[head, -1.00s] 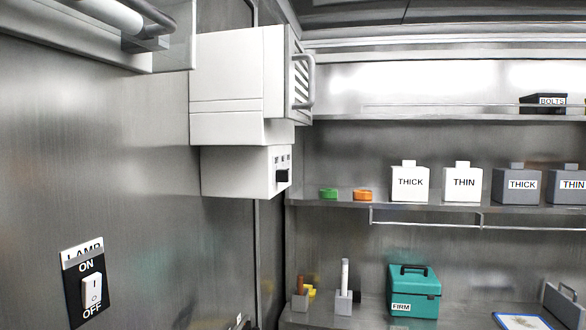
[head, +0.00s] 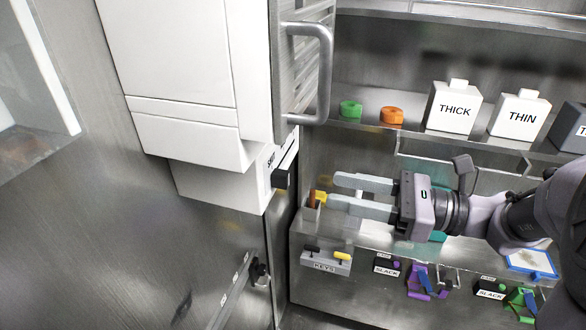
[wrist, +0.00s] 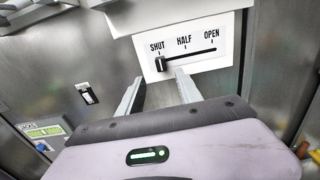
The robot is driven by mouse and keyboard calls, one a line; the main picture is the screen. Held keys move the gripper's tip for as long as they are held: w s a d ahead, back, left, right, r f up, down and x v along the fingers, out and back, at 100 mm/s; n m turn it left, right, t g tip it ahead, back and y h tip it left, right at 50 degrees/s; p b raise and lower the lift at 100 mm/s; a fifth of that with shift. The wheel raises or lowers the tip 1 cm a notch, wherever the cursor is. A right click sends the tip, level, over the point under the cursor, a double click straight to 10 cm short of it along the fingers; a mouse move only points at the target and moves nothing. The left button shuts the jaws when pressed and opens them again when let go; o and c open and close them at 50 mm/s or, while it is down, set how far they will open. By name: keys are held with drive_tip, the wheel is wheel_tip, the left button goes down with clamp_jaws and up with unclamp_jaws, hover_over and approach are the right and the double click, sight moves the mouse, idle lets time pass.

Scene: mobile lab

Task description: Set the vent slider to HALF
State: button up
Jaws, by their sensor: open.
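The vent slider's black knob (wrist: 160,64) sits at the SHUT end of its slot in the wrist view. The white slider panel (wrist: 222,60) carries the labels SHUT, HALF and OPEN. In the head view the knob (head: 280,179) sticks out from the side of the white box (head: 215,187) under the vent unit, and its labels are mostly hidden at this angle. My gripper (head: 335,190) is open and empty, to the right of the knob and apart from it. In the wrist view my gripper's fingers (wrist: 160,88) point toward the panel, below the knob.
A vent unit with a handle (head: 325,75) hangs above the slider box.

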sight(289, 178)
drive_tip(key=p+x, duration=0.1)
drive_tip(key=x, duration=0.7)
drive_tip(key=shift+a, duration=0.15)
drive_tip(key=shift+w+a, duration=0.4)
drive_tip(key=shift+a, duration=0.15)
clamp_jaws()
idle(0.5)
